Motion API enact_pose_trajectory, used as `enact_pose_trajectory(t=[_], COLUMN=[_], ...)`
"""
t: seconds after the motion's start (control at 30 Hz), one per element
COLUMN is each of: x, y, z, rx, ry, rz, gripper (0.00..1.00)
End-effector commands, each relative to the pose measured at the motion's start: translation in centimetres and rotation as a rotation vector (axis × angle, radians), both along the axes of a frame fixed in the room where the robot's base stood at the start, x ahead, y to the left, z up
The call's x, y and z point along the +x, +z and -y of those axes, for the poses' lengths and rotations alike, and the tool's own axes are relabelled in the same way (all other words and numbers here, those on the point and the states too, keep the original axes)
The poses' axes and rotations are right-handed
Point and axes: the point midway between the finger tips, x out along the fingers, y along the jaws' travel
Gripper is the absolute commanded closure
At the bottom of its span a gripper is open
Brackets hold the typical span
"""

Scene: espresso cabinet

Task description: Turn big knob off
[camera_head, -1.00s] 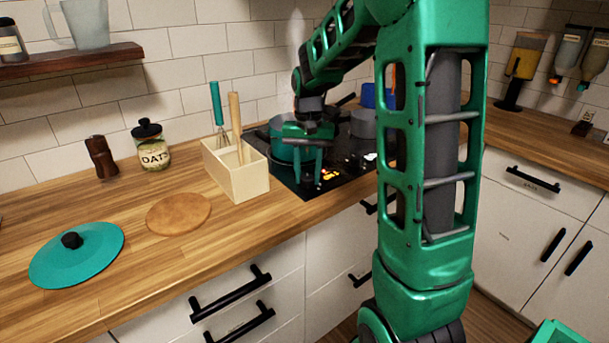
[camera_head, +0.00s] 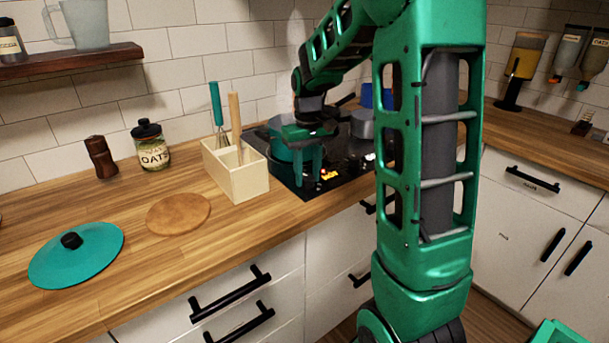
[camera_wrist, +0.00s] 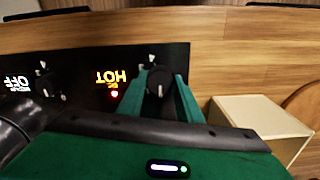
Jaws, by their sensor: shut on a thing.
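The black cooktop (camera_head: 345,178) is set in the wooden counter, with a glowing orange HOT sign (camera_wrist: 110,77) that also shows in the head view (camera_head: 328,175). The big knob (camera_wrist: 158,84) is black with a pale mark and sits at the cooktop's front edge beside the HOT sign. My gripper (camera_wrist: 160,80) reaches down over it, its two green fingers on either side, shut on the knob. In the head view my gripper (camera_head: 307,180) hides the knob. A second black knob (camera_wrist: 44,84) stands by an OFF sign (camera_wrist: 16,82).
A teal pot (camera_head: 281,146) stands behind my gripper. A pale utensil box (camera_head: 245,185) with a whisk is close to the left. A grey pot (camera_head: 362,124) is at the back right. A teal lid (camera_head: 95,248) lies on the counter at the left.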

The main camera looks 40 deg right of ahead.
Motion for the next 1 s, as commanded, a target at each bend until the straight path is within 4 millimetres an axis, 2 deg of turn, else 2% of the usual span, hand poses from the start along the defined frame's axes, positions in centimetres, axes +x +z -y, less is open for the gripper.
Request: enact_pose_trajectory(t=[0.37, 0.4, 0.43, 0.47, 0.77, 0.87, 1.0], x=[0.4, 0.4, 0.4, 0.3, 0.1, 0.2, 0.2], y=[0.3, 0.3, 0.2, 0.2, 0.2, 0.8, 2.9], z=[0.0, 0.0, 0.0, 0.0, 0.0, 0.0, 0.0], rx=[-0.002, -0.002, -0.002, -0.001, -0.001, -0.001, -0.002], ry=[0.007, 0.007, 0.007, 0.006, 0.004, 0.004, 0.004], rz=[0.012, 0.012, 0.011, 0.010, 0.004, 0.006, 0.008], gripper=[0.90, 0.58, 0.51, 0.49, 0.49, 0.49, 0.49])
